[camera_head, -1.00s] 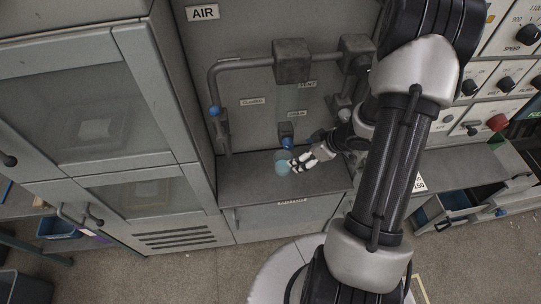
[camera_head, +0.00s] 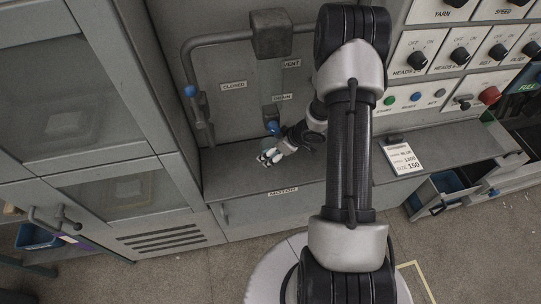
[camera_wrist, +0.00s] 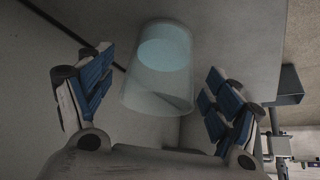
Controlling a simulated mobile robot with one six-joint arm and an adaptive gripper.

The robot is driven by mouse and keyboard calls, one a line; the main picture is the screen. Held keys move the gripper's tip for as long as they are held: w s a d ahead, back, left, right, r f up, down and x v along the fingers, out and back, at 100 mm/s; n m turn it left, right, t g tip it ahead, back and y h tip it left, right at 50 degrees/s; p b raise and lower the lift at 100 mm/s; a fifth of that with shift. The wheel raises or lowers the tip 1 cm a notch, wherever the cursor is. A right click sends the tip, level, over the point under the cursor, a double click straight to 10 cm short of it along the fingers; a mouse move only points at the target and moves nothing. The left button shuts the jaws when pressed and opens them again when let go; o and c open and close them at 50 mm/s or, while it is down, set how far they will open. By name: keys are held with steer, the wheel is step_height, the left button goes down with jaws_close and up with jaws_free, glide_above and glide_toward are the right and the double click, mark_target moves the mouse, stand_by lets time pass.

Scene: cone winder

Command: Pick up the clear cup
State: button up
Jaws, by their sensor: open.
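The clear cup (camera_wrist: 158,72) shows in the wrist view as a see-through tapered cup with a pale blue round end. It lies between the two blue-padded fingers of my gripper (camera_wrist: 160,92), with a visible gap on each side. My gripper is open and not closed on the cup. In the head view my gripper (camera_head: 269,157) is low over the grey ledge, just below the blue-handled drain valve (camera_head: 273,127). There the cup is hard to make out around the fingers.
The grey ledge (camera_head: 235,180) runs under the pipe (camera_head: 205,40). A label card (camera_head: 401,160) lies on the ledge to the right, below a control panel (camera_head: 430,50). An open drawer (camera_head: 447,187) stands out at the right. A cabinet (camera_head: 95,110) stands at the left.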

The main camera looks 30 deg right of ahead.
steer(key=shift+x, duration=1)
steer(key=shift+r, duration=0.1)
steer(key=shift+c, duration=0.6)
steer(key=c, duration=1.2)
steer(key=shift+o, duration=0.2)
steer(key=shift+a+r, duration=0.15)
steer(key=shift+r, duration=0.1)
